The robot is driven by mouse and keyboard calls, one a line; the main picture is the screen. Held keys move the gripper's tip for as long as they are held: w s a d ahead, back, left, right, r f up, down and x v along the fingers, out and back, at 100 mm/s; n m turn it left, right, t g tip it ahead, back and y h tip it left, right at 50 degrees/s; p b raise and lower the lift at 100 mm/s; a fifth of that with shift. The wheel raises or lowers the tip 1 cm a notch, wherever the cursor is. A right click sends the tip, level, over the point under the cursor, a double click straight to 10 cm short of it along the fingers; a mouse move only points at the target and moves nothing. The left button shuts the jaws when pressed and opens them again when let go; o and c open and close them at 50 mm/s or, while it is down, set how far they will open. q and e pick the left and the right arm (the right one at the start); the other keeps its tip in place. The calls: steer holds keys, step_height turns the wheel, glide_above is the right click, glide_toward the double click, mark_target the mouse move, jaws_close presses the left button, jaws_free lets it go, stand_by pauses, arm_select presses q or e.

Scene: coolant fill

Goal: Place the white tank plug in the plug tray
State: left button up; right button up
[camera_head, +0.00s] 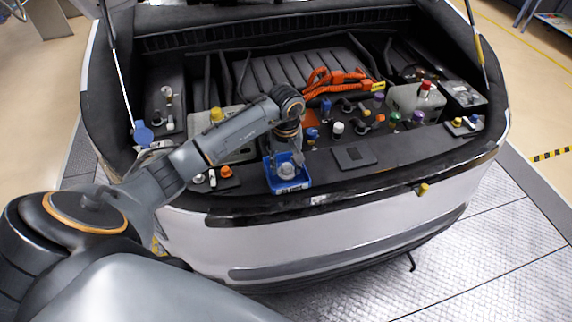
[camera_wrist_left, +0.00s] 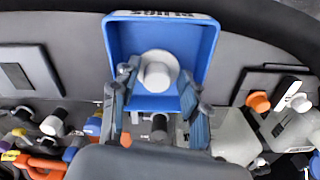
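The blue plug tray (camera_head: 304,181) sits on the front ledge of the car's open bay. It also shows in the left wrist view (camera_wrist_left: 206,35). A white round plug (camera_wrist_left: 157,71) is in the tray; its pale top shows in the head view (camera_head: 287,170). My left gripper (camera_head: 287,152) points down just above the tray. In the left wrist view its two fingers (camera_wrist_left: 158,82) are spread on either side of the plug, and the plug lies at or just past the fingertips. Contact is hard to tell. My right gripper is not in view.
Another white cap (camera_head: 338,128) stands to the right among several coloured caps. Orange cables (camera_head: 335,80) lie behind them. An orange cap (camera_head: 226,171) is left of the tray. A flat dark panel (camera_head: 354,156) lies right of the tray, with bare ledge around it.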

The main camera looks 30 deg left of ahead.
mark_target(286, 167)
arm_select(q)
steer(key=shift+r, duration=0.15)
steer(key=shift+w+r, duration=0.1)
steer(key=shift+r, duration=0.15)
step_height(286, 167, up, 11)
steer(key=b, duration=0.3)
steer(key=shift+r+b, duration=0.2)
steer(key=shift+b, duration=0.1)
